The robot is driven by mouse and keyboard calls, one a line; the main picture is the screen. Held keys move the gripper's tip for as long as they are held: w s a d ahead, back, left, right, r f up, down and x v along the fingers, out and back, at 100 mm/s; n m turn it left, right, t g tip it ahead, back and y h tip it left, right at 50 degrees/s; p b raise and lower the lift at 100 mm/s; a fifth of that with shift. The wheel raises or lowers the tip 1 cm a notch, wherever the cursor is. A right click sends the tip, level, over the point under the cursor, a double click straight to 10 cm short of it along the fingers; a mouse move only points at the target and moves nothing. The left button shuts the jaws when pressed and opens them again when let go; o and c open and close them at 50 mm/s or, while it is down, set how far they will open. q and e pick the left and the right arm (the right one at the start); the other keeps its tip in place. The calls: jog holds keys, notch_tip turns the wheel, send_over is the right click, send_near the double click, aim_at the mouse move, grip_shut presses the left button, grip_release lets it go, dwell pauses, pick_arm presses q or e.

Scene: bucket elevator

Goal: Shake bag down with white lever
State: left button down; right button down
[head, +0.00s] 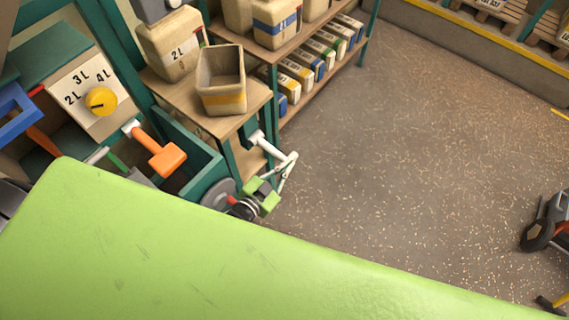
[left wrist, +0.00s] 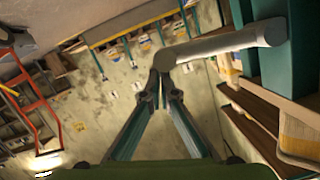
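The white lever (head: 268,143) sticks out from a teal post under a wooden shelf (head: 190,98). In the left wrist view the lever (left wrist: 225,45) runs from the upper right to the fingertips. On the shelf stands an open-topped beige bag (head: 221,82) with a yellow band, upright and apparently empty. My left gripper (head: 292,157) is at the lever's free end, its fingertips drawn together; in the left wrist view the fingers (left wrist: 160,80) converge right at that end. They touch it or nearly so; no clear grasp shows. My right gripper is out of view.
A panel with a yellow knob (head: 101,101) and an orange-handled lever (head: 166,160) stand at left. A filled 2L bag (head: 172,45) is behind the open bag. Shelves of bags line the back. My green arm covers the foreground.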

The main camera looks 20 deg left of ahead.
pick_arm(q)
jog(key=d+r+v, duration=0.1)
jog(key=v, duration=0.9)
jog(key=shift+s+r, duration=0.2)
jog(key=shift+r, duration=0.25)
jog(key=s+a+f+n+g+y, duration=0.1)
jog(key=s+a+f+g, duration=0.3)
jog(key=f, duration=0.7)
jog(key=s+f+n+g+y, duration=0.1)
jog(key=s+f+g+y, duration=0.1)
jog(key=s+f, duration=0.6)
jog(key=s+a+f+n+g+y, duration=0.1)
jog(key=s+f+g, duration=0.6)
jog(key=s+f, duration=0.8)
jog(key=s+a+n, duration=0.1)
jog(key=s+a, duration=0.1)
jog(key=s, duration=0.3)
jog(key=shift+f+g, duration=0.3)
